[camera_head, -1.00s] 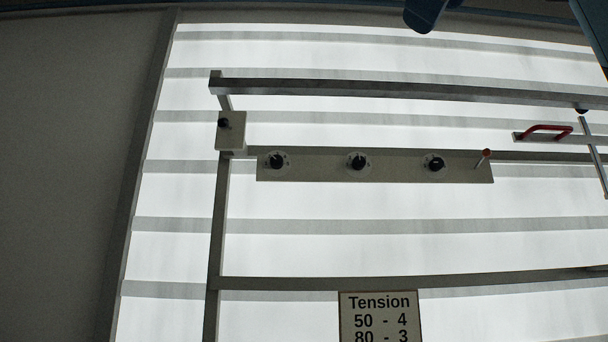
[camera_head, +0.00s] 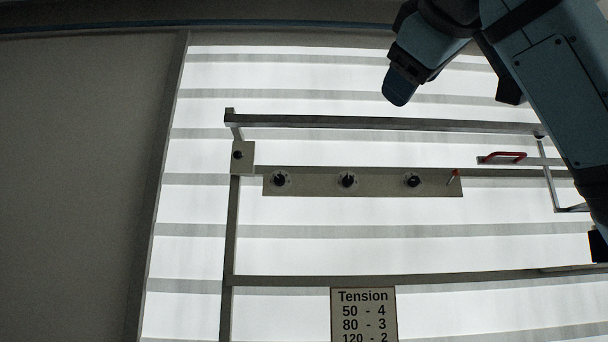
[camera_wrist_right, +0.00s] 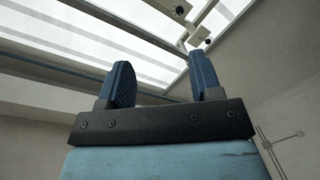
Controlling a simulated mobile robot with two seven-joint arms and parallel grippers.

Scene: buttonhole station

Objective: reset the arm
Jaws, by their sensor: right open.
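My right arm (camera_head: 550,85) comes in from the upper right in the head view, blue with dark joints. My right gripper (camera_head: 398,88) is at the top of that view, left of the arm, above the metal rail. In the right wrist view the right gripper (camera_wrist_right: 160,85) shows two blue fingers standing well apart with nothing between them. My left gripper is in neither view.
A metal frame carries a top rail (camera_head: 380,123), a panel (camera_head: 315,186) with three dark knobs and a small red-tipped lever, and a red handle (camera_head: 502,155). A Tension sign (camera_head: 363,315) hangs below. A bare grey wall (camera_head: 80,180) is at left.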

